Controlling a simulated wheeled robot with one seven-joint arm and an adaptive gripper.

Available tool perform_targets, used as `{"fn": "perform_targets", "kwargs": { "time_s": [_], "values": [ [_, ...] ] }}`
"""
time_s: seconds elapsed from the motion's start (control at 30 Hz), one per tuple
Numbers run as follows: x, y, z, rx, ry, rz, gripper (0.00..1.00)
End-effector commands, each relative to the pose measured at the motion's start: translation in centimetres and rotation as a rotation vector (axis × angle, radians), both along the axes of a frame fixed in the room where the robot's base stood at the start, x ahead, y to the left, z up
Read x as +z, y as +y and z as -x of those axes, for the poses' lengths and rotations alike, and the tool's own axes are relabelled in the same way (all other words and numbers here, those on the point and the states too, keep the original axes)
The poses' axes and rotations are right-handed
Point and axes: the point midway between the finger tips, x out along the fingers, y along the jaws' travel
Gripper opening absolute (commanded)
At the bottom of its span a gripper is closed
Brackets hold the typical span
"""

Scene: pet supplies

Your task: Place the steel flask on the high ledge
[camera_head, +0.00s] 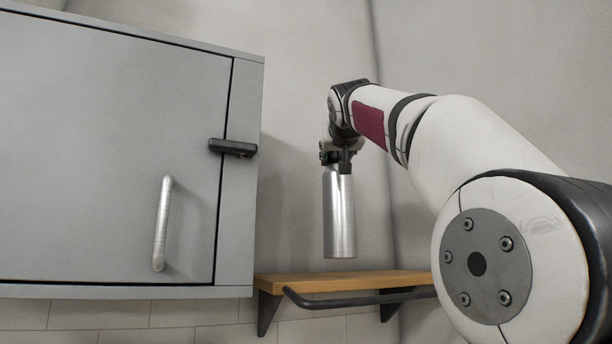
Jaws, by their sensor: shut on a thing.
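The steel flask (339,217) is a shiny, upright cylinder near the middle of the head view. My gripper (340,164) is shut on its top end and holds it from above. The fingers and the flask's neck are partly hidden in the dark parts of the gripper. The high ledge (400,281) is a wooden shelf on the wall, with a dark rail along its front. The flask's base appears just above the ledge's top surface, with a small gap showing in the picture; its exact depth over the ledge is hard to tell.
A grey wall cabinet (95,150) with a metal handle (162,223) and a dark latch (232,147) stands left of the flask, its door shut. Dark brackets (268,312) hold the ledge. The visible ledge top is clear. My arm fills the right side.

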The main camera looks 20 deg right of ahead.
Motion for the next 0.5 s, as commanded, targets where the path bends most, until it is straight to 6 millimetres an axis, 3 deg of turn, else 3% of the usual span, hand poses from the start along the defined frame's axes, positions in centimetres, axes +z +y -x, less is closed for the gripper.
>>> {"fn": "perform_targets", "kwargs": {
  "time_s": [0.17,0.5],
  "values": [
    [-0.2,0.0,-0.5,0.001,-0.003,0.001,0.00],
    [-3.2,0.0,-0.4,-0.001,-0.001,0.002,0.00]
  ]
}}
